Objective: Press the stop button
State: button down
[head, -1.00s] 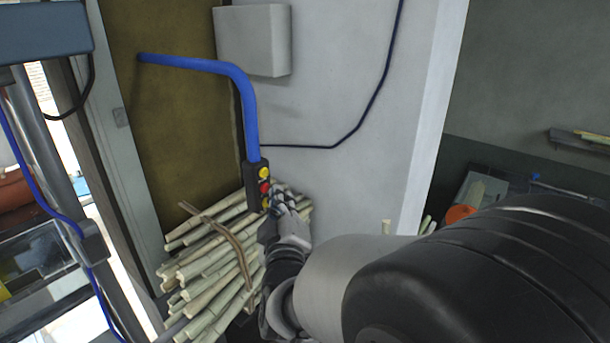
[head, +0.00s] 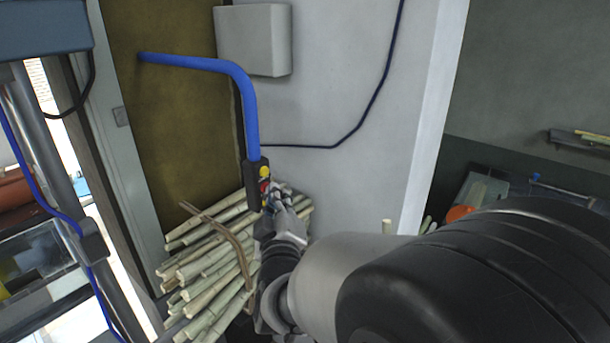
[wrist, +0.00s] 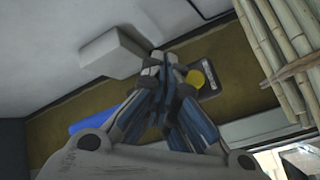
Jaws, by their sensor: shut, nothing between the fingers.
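A dark control box (head: 253,188) hangs from the end of a blue bent tube (head: 251,115). Its upper yellow button (head: 264,171) shows clearly, with part of the red button (head: 264,186) below it. The lower part of the box face is hidden by my gripper (head: 272,189). The gripper is shut and empty, with its fingertips at or very close to the red button; I cannot tell whether they touch. In the wrist view, the closed fingers (wrist: 160,62) cover the red button, and the yellow button (wrist: 195,77) shows just right of them.
A tied bundle of cane stalks (head: 207,262) lies below and behind the control box. A grey wall box (head: 252,40) and a dark cable (head: 375,92) are on the pale wall. A metal frame with a blue cable (head: 40,182) stands at the left.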

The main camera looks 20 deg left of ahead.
jog(key=shift+a, duration=0.2)
dwell(0.3)
jog(key=shift+d, duration=0.15)
jog(key=shift+s+d+b, duration=0.3)
jog(key=shift+d+b, duration=0.2)
jog(key=shift+d, duration=0.15)
jog(key=d, duration=0.1)
jog(key=s+d+b, duration=0.1)
jog(key=d, duration=0.1)
jog(key=s+d, duration=0.1)
jog(key=shift+d+b, duration=0.35)
jog(key=shift+b, duration=0.05)
dwell(0.5)
